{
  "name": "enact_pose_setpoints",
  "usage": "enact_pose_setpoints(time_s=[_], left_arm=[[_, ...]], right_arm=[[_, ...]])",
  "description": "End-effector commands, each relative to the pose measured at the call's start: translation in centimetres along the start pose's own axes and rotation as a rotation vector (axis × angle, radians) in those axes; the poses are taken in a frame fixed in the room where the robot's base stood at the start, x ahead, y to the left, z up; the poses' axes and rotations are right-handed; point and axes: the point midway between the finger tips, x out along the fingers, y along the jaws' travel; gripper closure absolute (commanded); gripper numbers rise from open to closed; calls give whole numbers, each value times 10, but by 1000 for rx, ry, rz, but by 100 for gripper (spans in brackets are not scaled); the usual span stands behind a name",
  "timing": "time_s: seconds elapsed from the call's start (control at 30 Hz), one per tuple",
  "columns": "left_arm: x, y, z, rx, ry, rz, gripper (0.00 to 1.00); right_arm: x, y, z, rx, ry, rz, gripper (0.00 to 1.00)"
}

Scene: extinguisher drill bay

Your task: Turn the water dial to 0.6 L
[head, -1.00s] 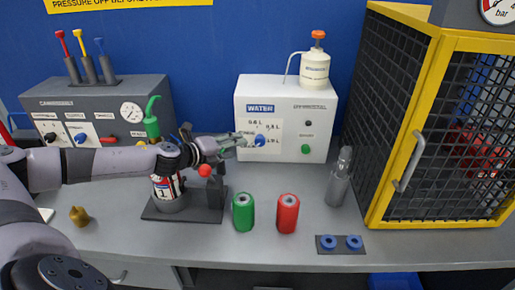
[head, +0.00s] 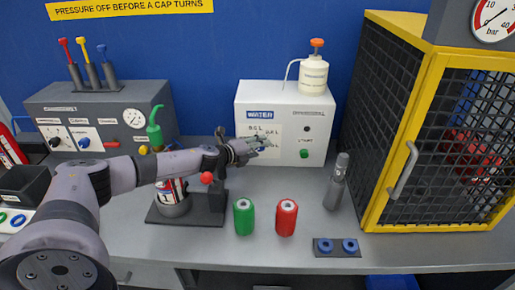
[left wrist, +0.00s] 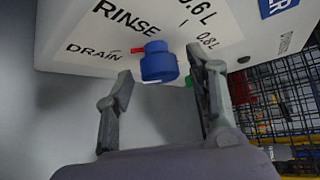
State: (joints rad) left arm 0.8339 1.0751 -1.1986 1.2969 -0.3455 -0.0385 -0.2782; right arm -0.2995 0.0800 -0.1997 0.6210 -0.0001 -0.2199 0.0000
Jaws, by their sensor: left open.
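The water dial is a blue round knob (left wrist: 158,66) on the white WATER box (head: 316,140). In the left wrist view its red pointer sticks out to the left, toward the RINSE and DRAIN side. The 0.6 L and 0.8 L marks are on the right; 0.6 L is partly cut off by the frame. My left gripper (head: 266,144) is in front of the dial panel and mostly hides the dial in the head view. In the left wrist view its fingers (left wrist: 158,72) are open on either side of the knob, with visible gaps.
A green can (head: 243,217) and a red can (head: 286,217) stand below. A grey cylinder (head: 336,183) stands right of them. The yellow-framed mesh cage (head: 398,120) closes off the right. A dark stand (head: 207,208) sits below my left arm.

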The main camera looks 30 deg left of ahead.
Motion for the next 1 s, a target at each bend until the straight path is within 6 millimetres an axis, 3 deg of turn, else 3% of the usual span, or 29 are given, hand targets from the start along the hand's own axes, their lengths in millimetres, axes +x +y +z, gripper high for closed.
enact_pose_setpoints(time_s=[0.2, 0.9, 1.0], left_arm=[[0, 0, 0, 0, 1, 0, 51], [0, 0, 0, 0, 1, 1, 97], [0, 0, 0, 0, 1, 1, 97]], right_arm=[[0, 2, 1, -1, -2, 2, 60], [0, 1, 2, -1, -3, 1, 60], [-1, 1, 2, -1, -3, 1, 60]])
